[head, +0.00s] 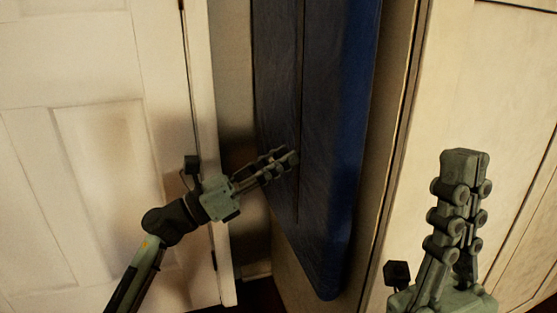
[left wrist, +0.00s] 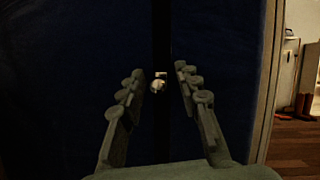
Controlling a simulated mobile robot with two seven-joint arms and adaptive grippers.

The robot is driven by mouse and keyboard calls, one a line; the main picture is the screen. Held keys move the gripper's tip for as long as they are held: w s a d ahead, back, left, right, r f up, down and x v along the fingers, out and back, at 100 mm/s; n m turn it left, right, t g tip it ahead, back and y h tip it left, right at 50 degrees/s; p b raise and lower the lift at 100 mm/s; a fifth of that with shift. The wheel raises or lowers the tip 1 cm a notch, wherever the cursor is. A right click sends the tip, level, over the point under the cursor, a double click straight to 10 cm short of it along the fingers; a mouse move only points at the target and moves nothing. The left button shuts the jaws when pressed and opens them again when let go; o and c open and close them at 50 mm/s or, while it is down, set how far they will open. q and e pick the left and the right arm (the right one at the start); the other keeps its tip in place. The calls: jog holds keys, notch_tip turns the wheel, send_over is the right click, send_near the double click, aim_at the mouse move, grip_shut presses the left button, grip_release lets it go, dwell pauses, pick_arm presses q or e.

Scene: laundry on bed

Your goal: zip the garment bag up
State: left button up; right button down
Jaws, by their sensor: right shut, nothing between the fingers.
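The blue garment bag (head: 338,130) hangs upright against the cabinet, with a dark vertical zip line (head: 301,75) down its front. In the left wrist view the bag (left wrist: 70,60) fills most of the picture. A small pale zipper pull (left wrist: 158,86) sits on the dark strip. My left gripper (head: 290,157) is at the zip line in the lower part of the bag. In the left wrist view its fingers (left wrist: 160,73) are apart, one on each side of the pull. In the head view the fingers hide the pull. My right gripper (head: 465,160) is shut and empty, right of the bag.
A white panelled door (head: 100,150) stands at the left, close to my left arm. Pale wooden cabinet doors (head: 500,80) are behind and right of the bag. The left wrist view shows open wooden floor (left wrist: 300,150) at the right.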

pick_arm(q)
grip_shut()
dwell(0.4)
